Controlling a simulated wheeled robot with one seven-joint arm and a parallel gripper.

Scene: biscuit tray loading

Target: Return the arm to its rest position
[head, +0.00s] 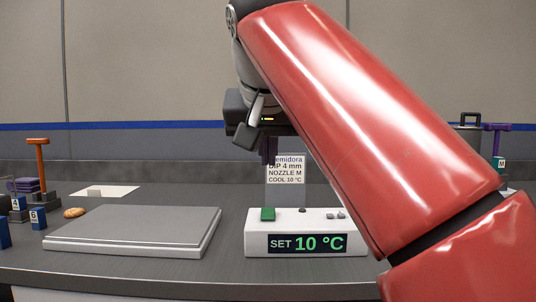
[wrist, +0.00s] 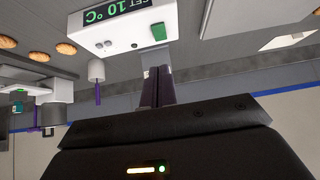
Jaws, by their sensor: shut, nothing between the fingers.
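My red arm reaches across the right half of the head view. My gripper (head: 268,152) hangs at its end, fingers pointing down, above the counter and behind the white control box (head: 256,243). In the wrist view, my gripper (wrist: 157,74) shows two dark purple fingers close together with nothing between them. The box reads "SET 10 °C" and has a green button (head: 268,214); it also appears upside down in the wrist view (wrist: 128,38). A card (head: 286,170) reading "DIP 4 mm, NOZZLE M, COOL 10 °C" stands behind the box, partly covered by the gripper.
A pale flat slab (head: 130,230) lies left of the box. A biscuit (head: 75,212), an orange-topped stand (head: 39,165) and blue number tags are at the far left. A purple-topped stand (head: 497,140) is at the right. Several biscuits (wrist: 8,42) show in the wrist view.

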